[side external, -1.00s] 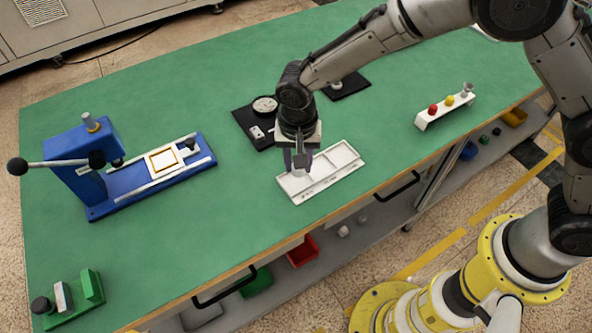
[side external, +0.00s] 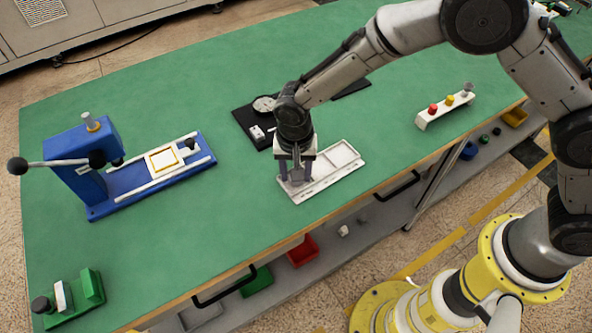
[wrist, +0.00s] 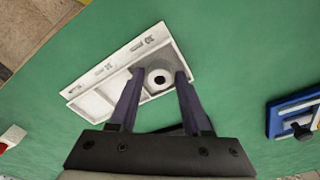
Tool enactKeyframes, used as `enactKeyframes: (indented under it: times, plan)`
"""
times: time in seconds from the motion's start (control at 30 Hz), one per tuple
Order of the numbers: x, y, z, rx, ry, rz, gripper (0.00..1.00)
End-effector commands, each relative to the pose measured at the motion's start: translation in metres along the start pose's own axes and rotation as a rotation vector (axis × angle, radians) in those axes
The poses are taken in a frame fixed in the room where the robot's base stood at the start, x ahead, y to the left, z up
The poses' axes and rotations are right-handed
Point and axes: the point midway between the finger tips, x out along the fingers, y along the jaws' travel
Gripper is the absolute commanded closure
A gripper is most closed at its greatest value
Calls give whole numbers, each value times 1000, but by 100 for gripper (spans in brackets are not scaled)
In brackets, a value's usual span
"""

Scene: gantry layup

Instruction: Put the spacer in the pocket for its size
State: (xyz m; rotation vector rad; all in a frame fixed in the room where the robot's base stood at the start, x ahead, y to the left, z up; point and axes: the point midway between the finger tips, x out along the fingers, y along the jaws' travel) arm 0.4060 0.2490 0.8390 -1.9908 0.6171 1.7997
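My gripper (wrist: 160,73) is open, with one dark finger on each side of the spacer and a small gap showing. In the side view my gripper (side external: 297,180) is low over that end pocket, and its fingers partly hide the spacer. The other pockets look empty.
A blue lever press (side external: 100,170) stands to the left. A black mat (side external: 245,122) with a round dial and small parts lies behind my gripper. A white stand with coloured knobs (side external: 445,110) is at the right. A green fixture (side external: 75,298) is front left. Green table around the tray is clear.

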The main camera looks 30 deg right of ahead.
Motion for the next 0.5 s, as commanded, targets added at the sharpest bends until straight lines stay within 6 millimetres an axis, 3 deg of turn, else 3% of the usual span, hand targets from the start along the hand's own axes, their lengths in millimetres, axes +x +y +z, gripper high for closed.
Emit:
enactKeyframes:
  times: [0.27, 0.5]
  plan:
    - [-10, 0, 0, 0, 1, -1, 52]
    - [-56, -1, 0, 0, 2, -5, 52]
